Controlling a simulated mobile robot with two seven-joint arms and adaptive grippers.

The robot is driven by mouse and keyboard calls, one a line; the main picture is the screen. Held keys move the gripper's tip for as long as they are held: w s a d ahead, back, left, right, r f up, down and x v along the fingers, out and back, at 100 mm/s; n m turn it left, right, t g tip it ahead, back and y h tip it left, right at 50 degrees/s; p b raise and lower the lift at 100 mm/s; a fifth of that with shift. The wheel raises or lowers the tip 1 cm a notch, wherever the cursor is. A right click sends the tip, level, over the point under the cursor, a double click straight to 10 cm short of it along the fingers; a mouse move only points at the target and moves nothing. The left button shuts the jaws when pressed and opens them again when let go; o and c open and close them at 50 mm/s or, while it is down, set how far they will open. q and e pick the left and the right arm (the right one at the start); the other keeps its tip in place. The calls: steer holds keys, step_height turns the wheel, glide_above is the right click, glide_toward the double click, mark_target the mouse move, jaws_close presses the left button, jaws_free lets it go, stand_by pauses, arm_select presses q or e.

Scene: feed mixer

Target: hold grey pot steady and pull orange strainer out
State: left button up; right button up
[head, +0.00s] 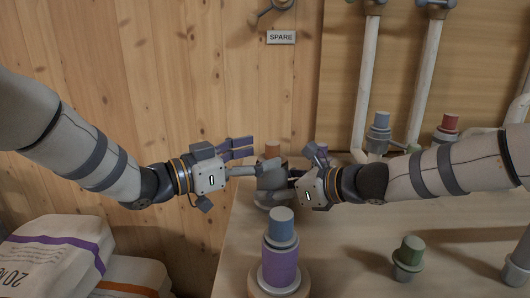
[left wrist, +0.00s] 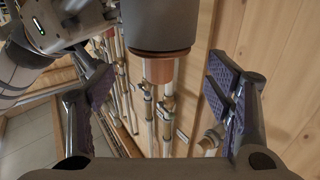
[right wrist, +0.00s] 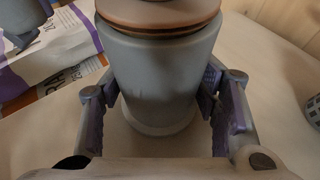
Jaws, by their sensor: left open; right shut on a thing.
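The grey pot (head: 270,183) stands on the table near its left edge. The orange strainer (head: 272,150) sits in its top, its knob showing above the pot. In the right wrist view, the grey pot (right wrist: 155,85) is between my right fingers and the strainer's orange-brown rim (right wrist: 160,24) lies on its mouth. My right gripper (head: 292,168) is shut on the pot from the right. My left gripper (head: 250,157) is open to the left of the strainer. In the left wrist view, the strainer's knob (left wrist: 158,70) shows between the spread fingers, apart from both.
A purple and blue cylinder (head: 281,262) stands in front of the pot. A green plug (head: 408,255) is at the right, and blue (head: 379,130) and red (head: 448,125) fittings stand behind. White pipes (head: 367,80) rise at the back. Sacks (head: 60,255) lie at the lower left.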

mark_target(267, 152)
arm_select(q)
steer(key=shift+x, duration=1.85)
steer(key=c, duration=1.7)
steer(key=o, duration=0.3)
steer(key=c, duration=0.3)
steer(key=shift+s+d+r, duration=0.1)
